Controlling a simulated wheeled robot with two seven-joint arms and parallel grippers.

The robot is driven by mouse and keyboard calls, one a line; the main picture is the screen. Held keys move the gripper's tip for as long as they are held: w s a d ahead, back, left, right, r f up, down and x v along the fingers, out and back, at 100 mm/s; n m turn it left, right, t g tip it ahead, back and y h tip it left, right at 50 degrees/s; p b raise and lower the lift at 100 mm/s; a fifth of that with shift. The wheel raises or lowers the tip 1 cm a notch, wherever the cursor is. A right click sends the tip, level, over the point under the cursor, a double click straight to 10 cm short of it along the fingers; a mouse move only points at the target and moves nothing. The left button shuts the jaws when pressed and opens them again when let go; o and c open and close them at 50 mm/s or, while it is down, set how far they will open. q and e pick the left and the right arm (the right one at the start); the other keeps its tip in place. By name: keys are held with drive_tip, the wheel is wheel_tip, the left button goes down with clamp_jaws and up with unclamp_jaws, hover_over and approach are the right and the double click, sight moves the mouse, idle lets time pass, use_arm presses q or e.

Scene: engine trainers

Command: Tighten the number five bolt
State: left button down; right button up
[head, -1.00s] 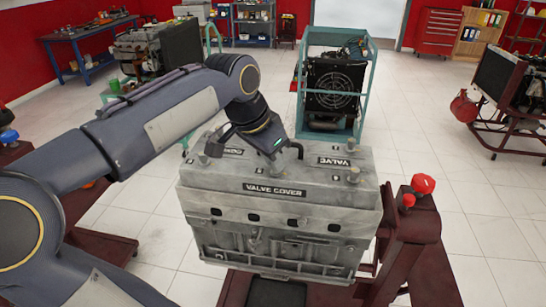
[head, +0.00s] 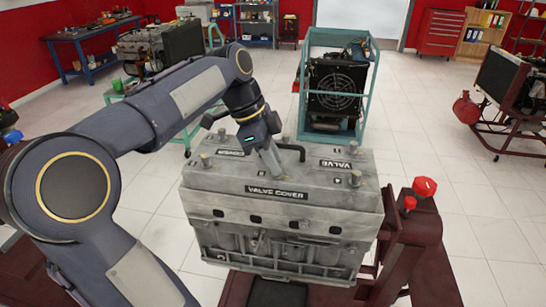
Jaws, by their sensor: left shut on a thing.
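The grey engine block (head: 280,235) stands in front of me with its valve cover (head: 225,178) on top. Bolts stick up near the cover's corners: the left front bolt (head: 205,160), left back bolt (head: 221,134), right front bolt (head: 355,178) and right back bolt (head: 354,148). My left gripper (head: 276,172) points down at the middle of the cover, shut on what seems to be a bolt there. The fingers hide most of that bolt. The numbers beside the bolts are too small to read surely. My right gripper is out of view.
A black bent pipe (head: 292,149) rises from the cover just behind my left gripper. A dark red stand (head: 415,245) with red knobs (head: 425,186) is at the right. A teal frame with a radiator (head: 337,88) stands behind.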

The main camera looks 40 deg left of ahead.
use_arm(q)
drive_tip(key=shift+m, duration=0.4)
drive_tip(key=c, duration=1.3)
unclamp_jaws()
drive_tip(key=shift+a, duration=0.1)
drive_tip(key=shift+c, duration=0.2)
drive_tip(key=v, duration=0.7)
drive_tip(key=shift+r, duration=0.4)
